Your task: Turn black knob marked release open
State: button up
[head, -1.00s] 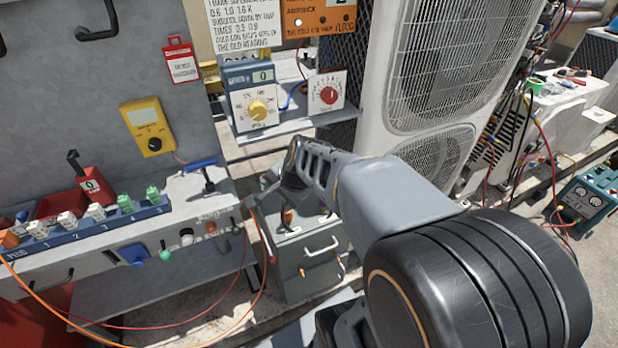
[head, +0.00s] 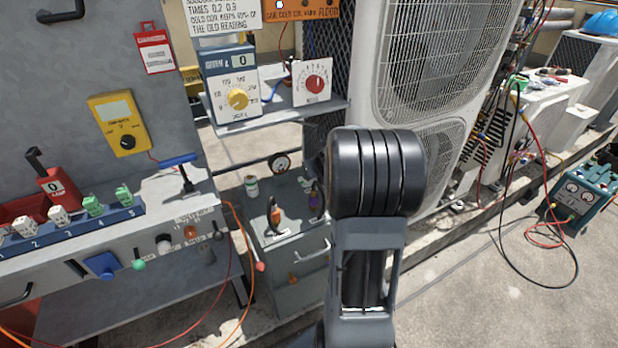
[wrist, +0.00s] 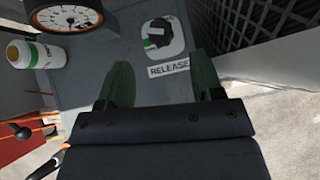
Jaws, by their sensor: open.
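In the wrist view, a small black knob (wrist: 156,37) sits on a white square plate on a grey panel. Some green shows at the knob's left side. A white RELEASE label (wrist: 169,69) is just below the plate. My gripper (wrist: 162,76) has its two dark green fingers spread apart and empty, with the label between the tips in the picture. The knob lies beyond the fingertips, apart from them. In the head view my arm covers that area, and neither knob nor gripper can be made out.
A round gauge (wrist: 70,16) and a white bottle with a green band (wrist: 36,53) stand left of the knob. A dark mesh guard (wrist: 275,30) rises on the right. In the head view, a white condenser (head: 440,100) stands behind my arm.

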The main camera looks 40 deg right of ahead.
jog(key=b+x, duration=0.2)
jog(key=x, duration=0.5)
jog(key=shift+w+f, duration=0.1)
jog(key=shift+w, duration=0.05)
